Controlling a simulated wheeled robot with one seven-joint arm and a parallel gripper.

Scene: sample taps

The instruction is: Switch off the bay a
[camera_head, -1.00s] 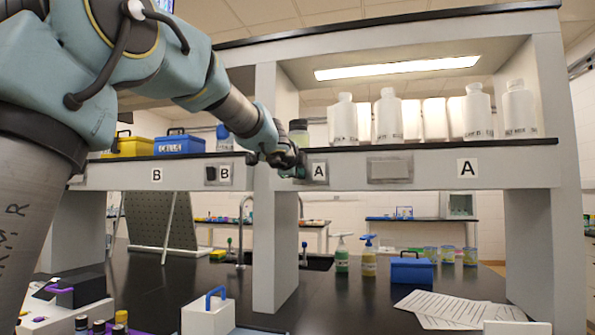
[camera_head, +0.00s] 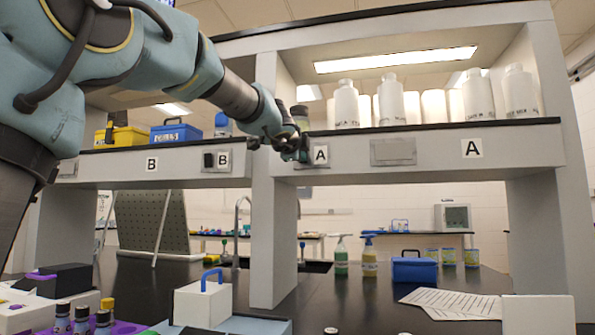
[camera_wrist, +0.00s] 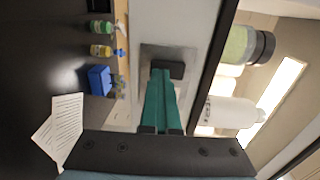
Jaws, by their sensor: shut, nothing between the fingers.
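The bay A switch is a dark rocker (camera_wrist: 176,70) on a grey metal plate (camera_wrist: 168,50) in the wrist view. My gripper (camera_wrist: 161,72) is shut and empty, its teal fingertips at the rocker and partly covering it. I cannot tell whether they touch. In the head view my gripper (camera_head: 298,156) is at the shelf's front board, just left of the small "A" label (camera_head: 320,154), and hides the rocker. The bay A light (camera_head: 396,60) is lit above the white bottles.
A dark switch (camera_head: 208,160) sits beside the small "B" label (camera_head: 224,159) to the left. A blank plate (camera_head: 393,152) and a larger "A" sign (camera_head: 472,148) are to the right. White bottles (camera_head: 390,100) stand on the shelf. An upright post (camera_head: 262,220) stands below my gripper.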

